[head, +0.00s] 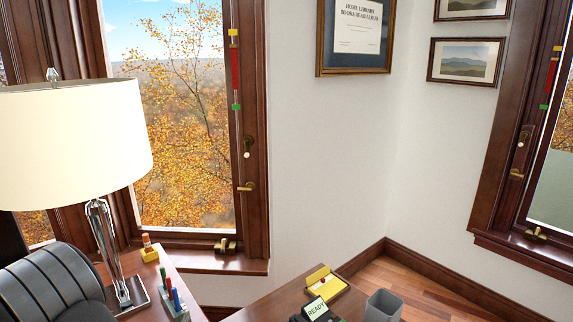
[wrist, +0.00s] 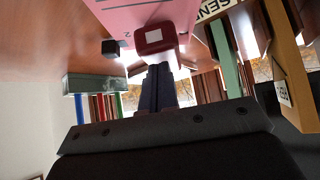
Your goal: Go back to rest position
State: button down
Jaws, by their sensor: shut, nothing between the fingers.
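My gripper (wrist: 158,70) shows in the wrist view as two dark fingers pressed together, shut and empty. Its dark wrist body fills the bottom of that view. The fingertips point towards a red block with a pale face (wrist: 153,37) on a pink sheet (wrist: 130,18); I cannot tell how far apart they are. I do not make out the gripper in the head view.
In the wrist view a small black cube (wrist: 111,48), a pen holder (wrist: 95,82) and upright books (wrist: 230,60) surround the fingers. The head view shows a lamp (head: 75,135), a desk (head: 283,295), a bin (head: 383,306) and a dark ribbed rounded shape (head: 50,285).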

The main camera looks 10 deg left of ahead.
jog(key=w+r+v, duration=0.1)
jog(key=v, duration=1.1)
jog(key=x, duration=0.4)
jog(key=s+f+x, duration=0.1)
jog(key=x, duration=0.7)
jog(key=shift+s+d+f, duration=0.1)
jog(key=shift+s+f, duration=0.05)
jog(key=shift+f, duration=0.35)
jog(key=r, duration=0.5)
jog(key=shift+w+a+r, duration=0.15)
jog(key=shift+w+a, duration=0.05)
jog(key=shift+w, duration=0.1)
jog(key=v, duration=1)
jog(key=w+a+f+g, duration=0.1)
jog(key=w+f, duration=0.1)
jog(key=w+a+f+m+g, duration=0.1)
jog(key=w+f, duration=0.1)
jog(key=w, duration=0.1)
jog(key=w+a+f+g, duration=0.1)
jog(key=w+f+g, duration=0.1)
jog(key=w, duration=0.1)
jog(key=shift+w+a+f+m, duration=0.15)
jog(key=shift+w+m, duration=0.05)
jog(key=shift+m, duration=0.2)
jog(key=w+a+f+m+g+y, duration=0.1)
jog(key=w+a+y, duration=0.1)
jog(key=w, duration=0.9)
jog(key=shift+a+f+m+y, duration=0.3)
jog(key=shift+a+f+y, duration=0.1)
jog(key=shift+a, duration=0.1)
